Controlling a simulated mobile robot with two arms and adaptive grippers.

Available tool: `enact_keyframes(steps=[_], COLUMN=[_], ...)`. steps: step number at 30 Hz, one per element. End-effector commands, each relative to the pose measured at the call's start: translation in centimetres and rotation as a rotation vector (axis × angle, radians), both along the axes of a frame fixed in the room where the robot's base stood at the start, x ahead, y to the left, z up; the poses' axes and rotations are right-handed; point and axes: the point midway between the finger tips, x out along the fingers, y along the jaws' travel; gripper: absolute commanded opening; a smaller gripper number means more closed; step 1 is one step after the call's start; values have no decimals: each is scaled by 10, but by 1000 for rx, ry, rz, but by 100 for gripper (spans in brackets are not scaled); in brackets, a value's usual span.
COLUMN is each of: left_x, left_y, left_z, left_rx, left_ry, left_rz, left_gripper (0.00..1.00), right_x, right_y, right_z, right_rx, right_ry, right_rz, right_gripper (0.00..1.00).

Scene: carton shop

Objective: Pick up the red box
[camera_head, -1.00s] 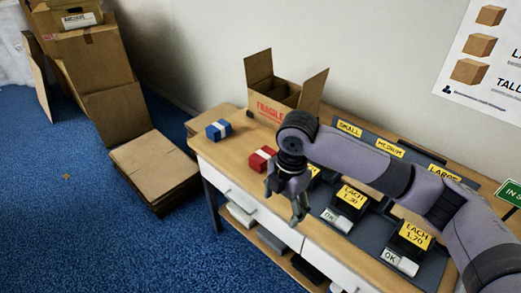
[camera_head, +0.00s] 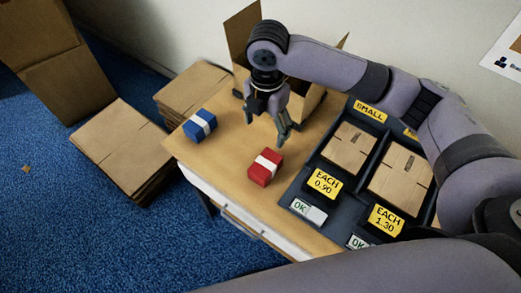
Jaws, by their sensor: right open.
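The red box (camera_head: 264,167), with a white band across it, sits on the wooden table (camera_head: 222,170) left of the dark sorting tray. My right gripper (camera_head: 266,133) is above and behind the red box in the picture. Its fingers point down, stand apart and hold nothing. The red box is fully visible and apart from the fingers. My left gripper is not in view.
A blue box (camera_head: 200,125) with a white band stands left of the red one. An open carton (camera_head: 240,38) is behind my right gripper. The dark tray (camera_head: 295,192) holds cartons and price labels. Flat cardboard stacks (camera_head: 120,147) lie left.

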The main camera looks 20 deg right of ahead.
Motion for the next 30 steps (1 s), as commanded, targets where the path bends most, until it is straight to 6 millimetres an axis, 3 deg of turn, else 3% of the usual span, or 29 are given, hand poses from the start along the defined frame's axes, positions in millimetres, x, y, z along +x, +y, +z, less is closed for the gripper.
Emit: enact_keyframes(steps=[3,8,11,15,20,30], left_x=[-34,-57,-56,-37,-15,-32], left_y=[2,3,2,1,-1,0], left_z=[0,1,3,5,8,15], left_rx=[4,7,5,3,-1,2], left_ry=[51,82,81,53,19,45], left_rz=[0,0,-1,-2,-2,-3], left_gripper=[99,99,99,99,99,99], right_x=[-2,-2,-2,-2,-2,-15], right_y=[0,0,0,0,1,6], right_z=[-23,-58,-79,-103,-114,-155], right_rx=[-2,-2,-2,-1,0,-2], right_ry=[6,5,5,4,1,4], right_rz=[0,-2,-1,-1,1,-2], right_gripper=[73,73,73,73,73,73])
